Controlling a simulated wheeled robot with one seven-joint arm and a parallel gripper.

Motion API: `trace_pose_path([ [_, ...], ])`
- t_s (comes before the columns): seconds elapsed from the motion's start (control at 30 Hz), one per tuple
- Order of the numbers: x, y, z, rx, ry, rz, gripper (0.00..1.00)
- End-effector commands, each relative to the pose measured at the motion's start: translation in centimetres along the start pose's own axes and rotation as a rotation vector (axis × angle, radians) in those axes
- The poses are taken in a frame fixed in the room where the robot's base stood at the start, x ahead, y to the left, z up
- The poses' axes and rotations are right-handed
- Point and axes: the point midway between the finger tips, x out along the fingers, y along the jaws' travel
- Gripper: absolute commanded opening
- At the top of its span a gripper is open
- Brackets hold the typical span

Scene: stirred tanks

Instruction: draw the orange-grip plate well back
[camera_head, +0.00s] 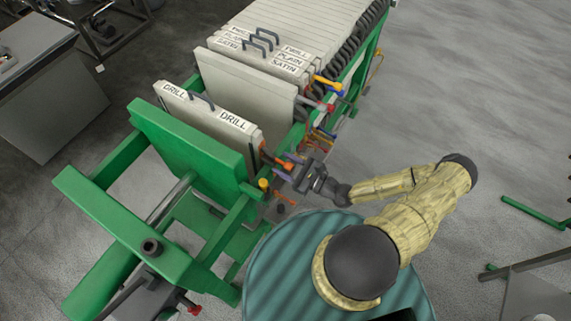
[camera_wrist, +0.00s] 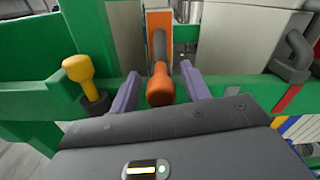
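The orange-grip plate (camera_head: 228,136) is a pale slab labelled DRILL with a dark top handle. It stands upright in the press, beside the green end plate (camera_head: 185,140) and apart from the plate stack. Its side handle has a dark stem and an orange grip (camera_wrist: 160,90); the grip also shows in the head view (camera_head: 287,165). My gripper (camera_wrist: 160,92) has its two purple fingers on either side of the orange grip, with a small gap at each side. It is open around the grip. In the head view my gripper (camera_head: 294,172) is at the plate's right end.
A plain pale plate (camera_head: 245,85) and a stack of plates (camera_head: 310,30) labelled SATIN, PLAIN and TWILL stand behind. Green rails (camera_wrist: 230,95) run alongside. A yellow knob (camera_wrist: 82,75) stands left of my fingers. A gap separates DRILL from the stack.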

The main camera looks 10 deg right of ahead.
Motion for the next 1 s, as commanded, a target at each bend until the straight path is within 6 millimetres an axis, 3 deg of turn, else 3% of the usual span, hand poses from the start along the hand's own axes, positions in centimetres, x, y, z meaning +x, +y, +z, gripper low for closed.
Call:
trace_pose_path([
  [0.27, -0.2, -0.1, 0.0, -0.001, 0.0, 0.0, 0.47],
  [0.43, -1.7, -0.1, -0.2, -0.003, 0.002, 0.0, 0.47],
  [1.0, -12.8, -0.1, -0.4, -0.003, 0.004, -0.002, 0.47],
])
